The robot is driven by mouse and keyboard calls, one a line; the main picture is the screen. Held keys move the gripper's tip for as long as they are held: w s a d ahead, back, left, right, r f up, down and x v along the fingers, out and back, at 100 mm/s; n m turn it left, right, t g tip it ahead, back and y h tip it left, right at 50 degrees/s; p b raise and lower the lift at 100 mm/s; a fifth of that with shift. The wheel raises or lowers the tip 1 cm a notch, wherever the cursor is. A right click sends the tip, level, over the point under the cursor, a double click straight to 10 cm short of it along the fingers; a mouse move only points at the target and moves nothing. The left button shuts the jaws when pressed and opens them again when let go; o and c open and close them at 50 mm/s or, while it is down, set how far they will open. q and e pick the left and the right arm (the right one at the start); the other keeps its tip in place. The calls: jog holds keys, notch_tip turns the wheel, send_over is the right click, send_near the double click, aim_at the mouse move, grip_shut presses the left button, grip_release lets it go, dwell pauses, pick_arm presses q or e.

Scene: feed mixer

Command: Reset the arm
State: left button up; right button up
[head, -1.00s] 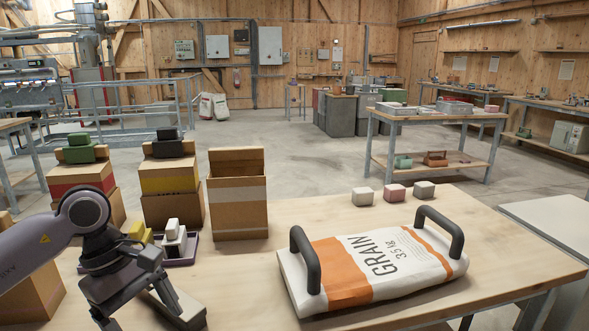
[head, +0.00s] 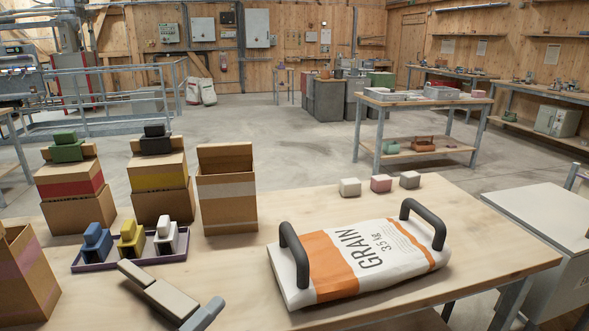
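A wooden table (head: 420,300) fills the front. A white and orange grain sack (head: 360,262) with two dark handles lies flat on it at the right. A purple tray (head: 92,266) at the left holds a blue piece (head: 97,240), a yellow piece (head: 131,238) and a white piece (head: 166,236) in a row.
Cardboard boxes stand behind the tray, with a green piece (head: 67,149) and a black piece (head: 156,140) on two of them. An open box (head: 228,200) is beside them. Small white, pink and grey blocks (head: 381,183) sit at the back edge. The table's middle is clear.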

pick_arm(q)
jog(key=s+a+f+n+g+y, duration=0.3)
jog(key=s+a+f+n+y, duration=0.1)
jog(key=s+f+n, duration=0.3)
jog(key=s+a+f+n+g+y+p, duration=0.1)
jog(key=s+a+f+n+g+y, duration=0.2)
jog(key=f+n, duration=0.9)
jog(key=s+a+f+y, duration=0.2)
jog(key=s+y, duration=0.2)
jog(key=shift+a+f+n+y+p, duration=0.2)
jog(key=shift+f+n+y+p, duration=0.05)
jog(key=shift+n+y+p, duration=0.05)
jog(key=shift+s+d, duration=0.1)
jog(key=shift+d, duration=0.05)
